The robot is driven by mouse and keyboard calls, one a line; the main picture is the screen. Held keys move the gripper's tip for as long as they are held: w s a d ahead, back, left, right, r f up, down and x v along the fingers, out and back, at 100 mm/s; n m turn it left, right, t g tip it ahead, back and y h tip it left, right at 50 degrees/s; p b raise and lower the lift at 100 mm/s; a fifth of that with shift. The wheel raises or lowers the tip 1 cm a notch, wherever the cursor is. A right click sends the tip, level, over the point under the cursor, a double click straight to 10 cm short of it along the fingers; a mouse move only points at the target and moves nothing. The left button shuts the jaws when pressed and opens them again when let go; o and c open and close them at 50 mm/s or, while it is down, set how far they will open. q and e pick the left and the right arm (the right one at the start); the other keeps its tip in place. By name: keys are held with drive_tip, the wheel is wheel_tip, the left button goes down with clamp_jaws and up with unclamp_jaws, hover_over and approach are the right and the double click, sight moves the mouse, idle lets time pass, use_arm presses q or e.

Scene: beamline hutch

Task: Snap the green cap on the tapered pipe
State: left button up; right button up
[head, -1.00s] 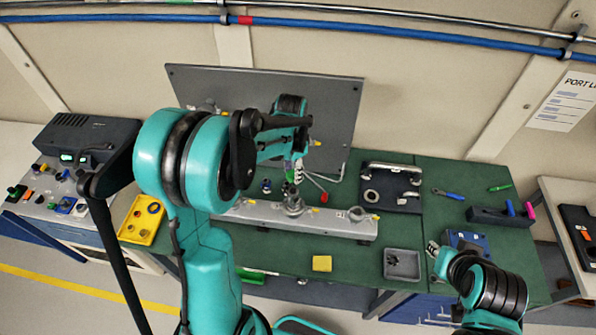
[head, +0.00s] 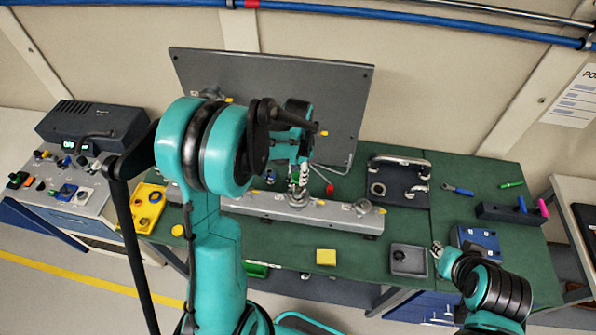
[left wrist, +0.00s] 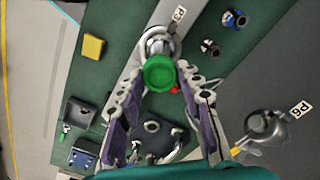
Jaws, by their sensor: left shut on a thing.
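The green cap (left wrist: 160,73) sits between the two fingertips of my left gripper (left wrist: 162,78) in the left wrist view, and the gripper is shut on it. Behind the cap in that view is a metal pipe fitting (left wrist: 159,42) beside a P3 label, and the cap partly overlaps it. I cannot tell whether cap and pipe touch. In the head view my left gripper (head: 300,178) points down over the pipe fitting (head: 297,198) on the grey rail; the cap is not clear there. My right gripper (head: 437,250) is small, at the right front of the bench; its jaws are unclear.
The grey rail (head: 330,213) crosses the green bench. A large grey panel (head: 320,90) stands behind it. A yellow block (head: 326,257), a grey tray (head: 409,272) and a dark plate with handles (head: 385,198) lie to the right. A yellow tray (head: 140,226) is at left.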

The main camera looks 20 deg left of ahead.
use_arm(q)
drive_tip(key=shift+f+b, duration=0.55)
idle(0.7)
drive_tip(key=o, duration=0.8)
drive_tip(key=shift+o, duration=0.2)
wheel_tip(320, 180, up, 12)
drive_tip(key=s+d+f+n+t+b, duration=0.3)
drive_tip(key=s+f+b, duration=0.4)
drive_tip(key=f+b, duration=0.5)
drive_tip(key=s+d+f+n+t+b, duration=0.3)
drive_tip(key=s+f+b, duration=0.5)
drive_tip(key=f+b, duration=0.4)
drive_tip(key=t+b, duration=0.1)
drive_tip(key=b, duration=0.2)
drive_tip(key=shift+d+f, duration=0.3)
drive_tip(key=shift+f, duration=0.05)
